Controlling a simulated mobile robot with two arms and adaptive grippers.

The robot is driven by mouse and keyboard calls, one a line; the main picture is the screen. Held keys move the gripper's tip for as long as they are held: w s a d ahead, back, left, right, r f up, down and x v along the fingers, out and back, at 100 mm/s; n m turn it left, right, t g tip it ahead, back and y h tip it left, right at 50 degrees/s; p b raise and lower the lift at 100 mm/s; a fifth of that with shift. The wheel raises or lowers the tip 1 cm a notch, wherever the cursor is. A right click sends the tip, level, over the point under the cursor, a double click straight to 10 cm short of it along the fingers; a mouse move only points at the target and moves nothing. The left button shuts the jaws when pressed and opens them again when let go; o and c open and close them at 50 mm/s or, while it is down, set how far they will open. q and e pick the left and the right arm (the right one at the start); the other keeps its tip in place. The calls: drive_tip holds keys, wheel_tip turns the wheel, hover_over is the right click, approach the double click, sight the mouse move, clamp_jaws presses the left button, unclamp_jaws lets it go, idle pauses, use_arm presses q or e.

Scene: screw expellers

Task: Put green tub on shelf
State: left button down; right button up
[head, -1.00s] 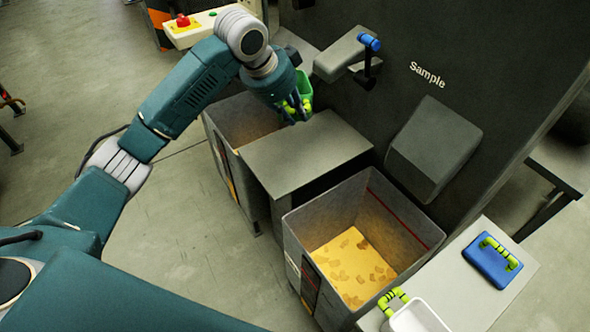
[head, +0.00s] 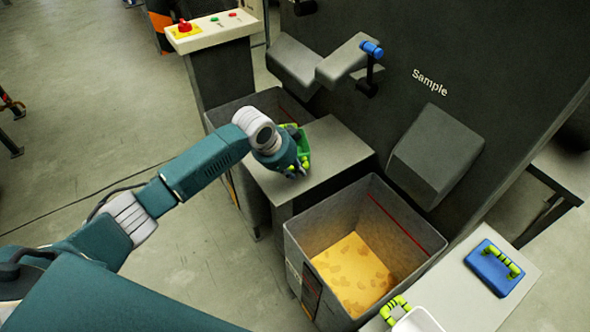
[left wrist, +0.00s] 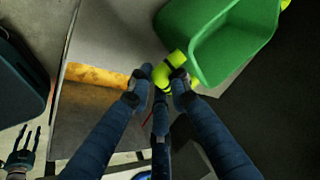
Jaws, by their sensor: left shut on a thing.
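The green tub (head: 304,152) is at my left gripper (head: 300,172), over the grey flat-topped shelf (head: 338,150) between two bins. In the left wrist view the green tub (left wrist: 232,42) is at the upper right, its open side showing. My left gripper (left wrist: 160,78) is shut on the tub's yellow-green handle (left wrist: 172,68). The tub's underside is hidden, so I cannot tell whether it touches the shelf. My right gripper (left wrist: 30,136) shows small at the lower left of the left wrist view, its fingers apart, holding nothing visible.
A near bin (head: 298,243) holds yellowish material; a far bin (head: 222,118) stands behind the shelf. The dark machine wall (head: 480,60) with a jutting grey block (head: 435,155) borders the right.

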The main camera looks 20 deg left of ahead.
use_arm(q)
drive_tip(key=shift+f, duration=0.2)
drive_tip(key=c, duration=1.6)
unclamp_jaws()
drive_tip(key=v, duration=1.2)
